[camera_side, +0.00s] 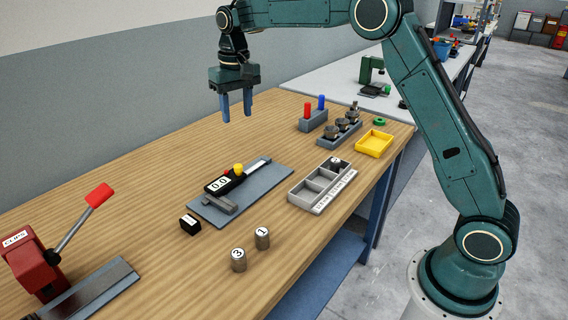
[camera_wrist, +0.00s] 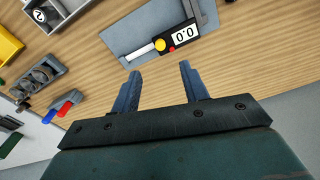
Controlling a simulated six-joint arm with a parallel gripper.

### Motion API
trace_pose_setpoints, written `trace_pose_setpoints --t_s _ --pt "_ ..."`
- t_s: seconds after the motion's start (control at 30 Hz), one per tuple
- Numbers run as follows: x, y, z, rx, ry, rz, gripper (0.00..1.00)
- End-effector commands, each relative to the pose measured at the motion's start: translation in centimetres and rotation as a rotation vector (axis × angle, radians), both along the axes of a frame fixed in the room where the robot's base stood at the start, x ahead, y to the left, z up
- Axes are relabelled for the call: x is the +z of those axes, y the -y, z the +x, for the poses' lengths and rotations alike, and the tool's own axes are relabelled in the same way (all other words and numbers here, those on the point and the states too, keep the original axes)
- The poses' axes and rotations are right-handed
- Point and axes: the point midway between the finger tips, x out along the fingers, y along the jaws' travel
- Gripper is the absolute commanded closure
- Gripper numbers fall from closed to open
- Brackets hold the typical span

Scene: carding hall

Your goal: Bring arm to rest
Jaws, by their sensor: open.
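My gripper (camera_side: 236,106) hangs from the green arm over the back part of the wooden table, fingers pointing down. Its two blue fingers are apart with nothing between them. They also show spread and empty in the wrist view (camera_wrist: 160,88). The fingers are above the tabletop, clear of all objects. The digital caliper (camera_side: 225,183) lies on a grey mat (camera_side: 258,187) in front of the gripper. In the wrist view the caliper (camera_wrist: 185,36) reads 0.0.
Numbered cylinders (camera_side: 238,260) stand near the front edge. A sorting tray (camera_side: 298,197) holds one cylinder. A yellow tray (camera_side: 374,144), a holder with red and blue pegs (camera_side: 313,122) and a rack (camera_side: 340,133) stand farther right. A red lever press (camera_side: 36,264) is at left.

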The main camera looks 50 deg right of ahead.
Motion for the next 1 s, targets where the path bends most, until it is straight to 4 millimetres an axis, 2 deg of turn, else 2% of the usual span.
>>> trace_pose_setpoints --t_s 0.03,0.2,0.5,0.73,1.0 --pt "1.0 -0.1 -0.9 0.006 0.014 -0.001 0.55" --pt "3.7 -0.2 -3.9 0.027 0.055 -0.003 0.55" --pt "7.4 -0.5 -9.9 0.066 0.128 -0.009 0.55" --pt "9.1 -0.7 -14.9 0.094 0.186 -0.015 0.55" --pt "9.8 -0.9 -20.9 0.128 0.251 -0.024 0.55"
